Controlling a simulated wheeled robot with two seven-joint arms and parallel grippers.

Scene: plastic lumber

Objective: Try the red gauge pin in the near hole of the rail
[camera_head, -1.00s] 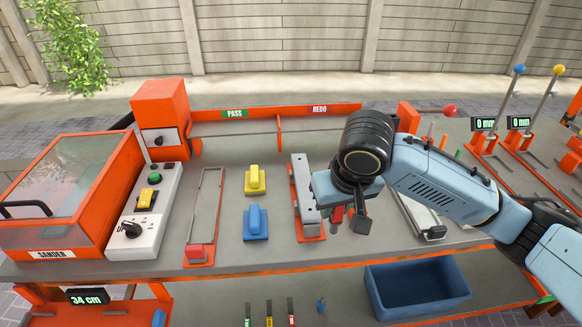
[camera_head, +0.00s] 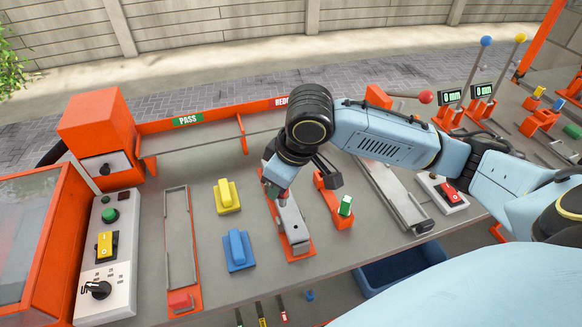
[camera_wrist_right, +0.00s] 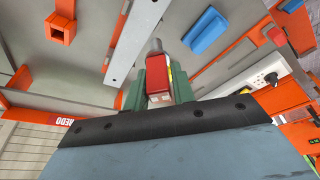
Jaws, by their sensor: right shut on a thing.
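The red gauge pin (camera_wrist_right: 157,78) is a red block with a grey tip; in the right wrist view my right gripper's green fingers (camera_wrist_right: 158,82) are shut around it. In the head view my right gripper (camera_head: 273,188) hangs over the far part of the rail (camera_head: 293,228), a grey bar on an orange base. The rail also shows in the wrist view (camera_wrist_right: 136,38), where the pin's tip appears just beside its edge. I cannot tell the tip's height above the table. The near end of the rail is clear of the gripper in the head view. My left gripper is not in view.
A yellow block (camera_head: 228,195) and a blue block (camera_head: 237,249) lie left of the rail. An orange stand with a green block (camera_head: 346,206) is close on its right. The PASS and REDO shelf (camera_head: 190,137) is behind. A blue bin (camera_head: 390,268) is below the front edge.

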